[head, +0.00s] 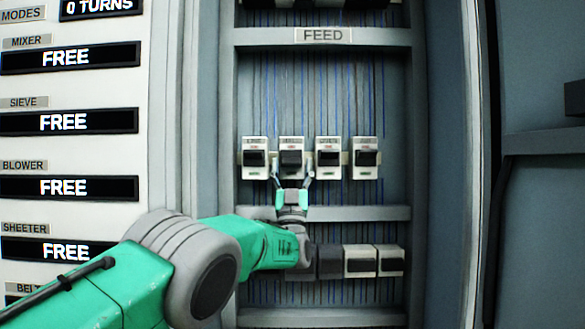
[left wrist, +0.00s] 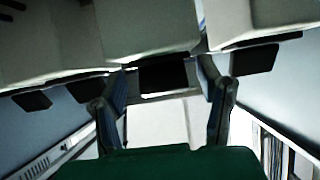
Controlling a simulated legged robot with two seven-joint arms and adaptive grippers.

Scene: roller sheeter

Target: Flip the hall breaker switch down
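A row of white breakers with black switch levers runs across the middle bay of the cabinet in the head view. Their small labels are too blurred to read, so I cannot tell which is the hall breaker. My left gripper (head: 293,180) is just below the second breaker from the left (head: 291,145), with its fingers spread at both sides of that breaker's lower part. In the left wrist view my left gripper (left wrist: 163,88) is open, and a black lever (left wrist: 163,77) sits between and slightly beyond the fingertips, with gaps at both sides. My right gripper is out of view.
A cabinet shelf (head: 370,213) runs below the row, with more breakers (head: 360,262) under it, partly hidden by my left arm. Neighbouring breakers stand close at both sides. A FEED label (head: 323,35) marks the shelf above. Mode displays (head: 70,122) line the left panel.

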